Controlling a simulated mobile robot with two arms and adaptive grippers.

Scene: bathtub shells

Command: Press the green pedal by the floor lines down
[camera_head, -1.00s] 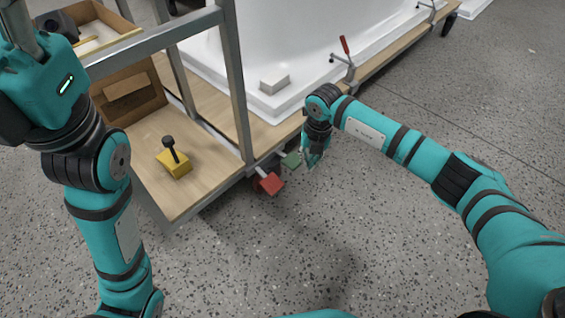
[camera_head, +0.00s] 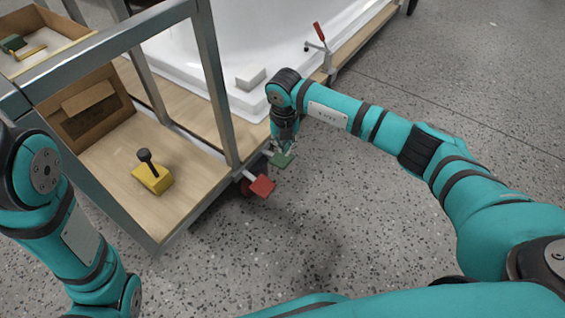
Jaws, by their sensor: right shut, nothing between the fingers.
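The green pedal (camera_head: 284,161) sticks out from the low edge of the wooden cart, just above the speckled floor. The red pedal (camera_head: 262,186) is beside it, nearer to me and a little to the left. My right gripper (camera_head: 284,148) points down at the green pedal, with its shut, empty fingertips over the pedal's inner part and hiding some of it. I cannot tell whether they touch, or how far down the pedal is. My left arm shows at the left edge, but its gripper is out of view.
The wooden cart deck (camera_head: 185,195) carries a yellow block with a black knob (camera_head: 152,174) and a cardboard box (camera_head: 90,112). A grey metal frame post (camera_head: 214,90) rises left of my right gripper. A white bathtub shell (camera_head: 270,45) stands behind. The floor at right is clear.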

